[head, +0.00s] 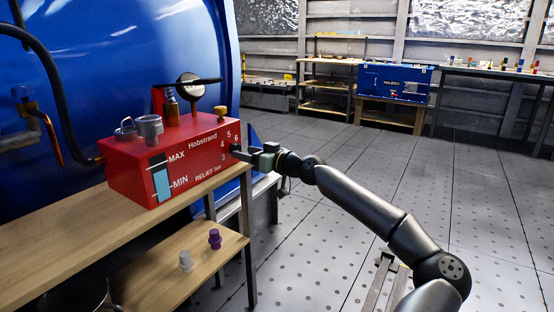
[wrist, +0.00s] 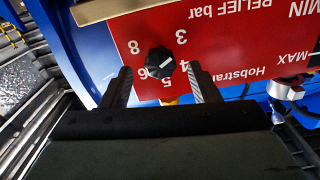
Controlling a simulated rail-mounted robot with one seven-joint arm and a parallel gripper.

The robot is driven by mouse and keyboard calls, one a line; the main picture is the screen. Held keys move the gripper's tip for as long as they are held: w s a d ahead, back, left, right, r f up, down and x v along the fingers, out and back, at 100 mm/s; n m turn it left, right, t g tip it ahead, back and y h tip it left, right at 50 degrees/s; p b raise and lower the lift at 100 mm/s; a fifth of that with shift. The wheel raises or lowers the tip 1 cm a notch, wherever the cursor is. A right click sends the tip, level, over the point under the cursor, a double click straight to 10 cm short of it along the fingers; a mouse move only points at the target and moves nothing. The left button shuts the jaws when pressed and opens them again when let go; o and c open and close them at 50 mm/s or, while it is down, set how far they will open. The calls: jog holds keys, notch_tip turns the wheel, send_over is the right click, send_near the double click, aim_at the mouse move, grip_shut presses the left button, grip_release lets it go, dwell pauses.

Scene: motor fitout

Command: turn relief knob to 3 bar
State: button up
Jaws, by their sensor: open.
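The relief knob (wrist: 160,62) is a small black knob with a white line on the red unit's front face (wrist: 225,40). In the wrist view the panel appears upside down, with numbers around the knob, including 3 at its upper right and 8 at its upper left. The white line is slanted; I cannot tell which number it marks. My gripper (wrist: 160,67) is open, with one finger to each side of the knob and a gap on both sides. In the head view my gripper (head: 240,152) is at the panel's right end and hides most of the knob.
The red unit (head: 130,185) stands on a wooden bench (head: 60,235) before a blue tank (head: 130,60). A brass knob (head: 220,111) and cups are on its top. A purple piece (head: 214,239) and a white piece (head: 186,261) sit on the lower shelf.

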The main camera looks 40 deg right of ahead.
jog(key=p+v, duration=0.3)
jog(key=v, duration=1.2)
jog(key=shift+a+p, duration=0.1)
jog(key=shift+p, duration=0.2)
